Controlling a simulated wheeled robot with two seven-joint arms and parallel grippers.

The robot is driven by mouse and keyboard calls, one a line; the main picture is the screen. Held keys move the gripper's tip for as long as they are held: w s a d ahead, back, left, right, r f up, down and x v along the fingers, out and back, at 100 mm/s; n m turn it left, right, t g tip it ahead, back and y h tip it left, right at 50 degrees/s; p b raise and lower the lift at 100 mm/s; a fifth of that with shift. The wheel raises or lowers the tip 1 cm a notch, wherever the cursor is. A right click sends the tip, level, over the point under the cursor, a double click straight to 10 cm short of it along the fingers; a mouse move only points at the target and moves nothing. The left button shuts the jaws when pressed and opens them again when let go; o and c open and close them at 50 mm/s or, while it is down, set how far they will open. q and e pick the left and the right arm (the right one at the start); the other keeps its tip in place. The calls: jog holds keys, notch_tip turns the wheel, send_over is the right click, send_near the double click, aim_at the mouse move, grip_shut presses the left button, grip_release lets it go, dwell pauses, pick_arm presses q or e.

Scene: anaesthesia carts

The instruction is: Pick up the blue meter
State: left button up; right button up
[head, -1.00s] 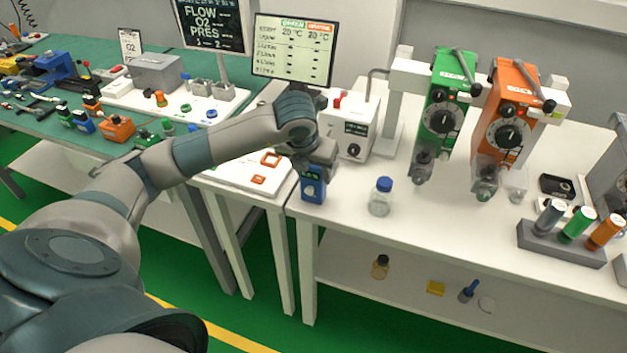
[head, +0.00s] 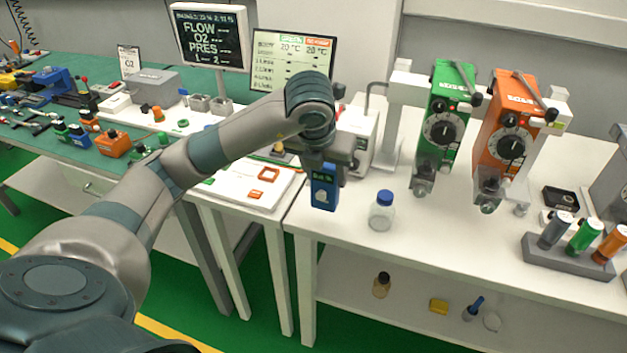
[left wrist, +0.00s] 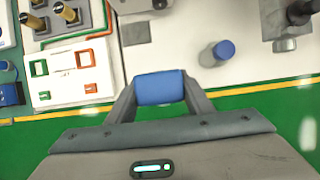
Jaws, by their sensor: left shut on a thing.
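The blue meter (head: 324,190) is a small blue box with a dark display at its top and a pale round mark on its front. My left gripper (head: 323,168) is shut on its upper part and holds it upright near the front edge of the white table. In the left wrist view, the meter's blue top (left wrist: 160,88) sits between the two grey fingers of my left gripper (left wrist: 161,96). The head view does not clearly show whether its base touches the table. My right gripper is not in view.
A clear bottle with a blue cap (head: 382,212) stands just right of the meter. Green (head: 446,125) and orange (head: 507,140) vaporizers hang farther right. A white tray with orange frames (head: 250,185) lies to the left. A holder with several cylinders (head: 570,262) is at right.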

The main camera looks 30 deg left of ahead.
pick_arm(q)
jog(key=s+d+r, duration=0.2)
jog(key=d+r, duration=0.2)
jog(key=d, duration=0.2)
jog(key=shift+d, duration=0.35)
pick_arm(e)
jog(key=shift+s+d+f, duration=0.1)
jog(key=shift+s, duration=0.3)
pick_arm(q)
jog(key=shift+r, duration=0.1)
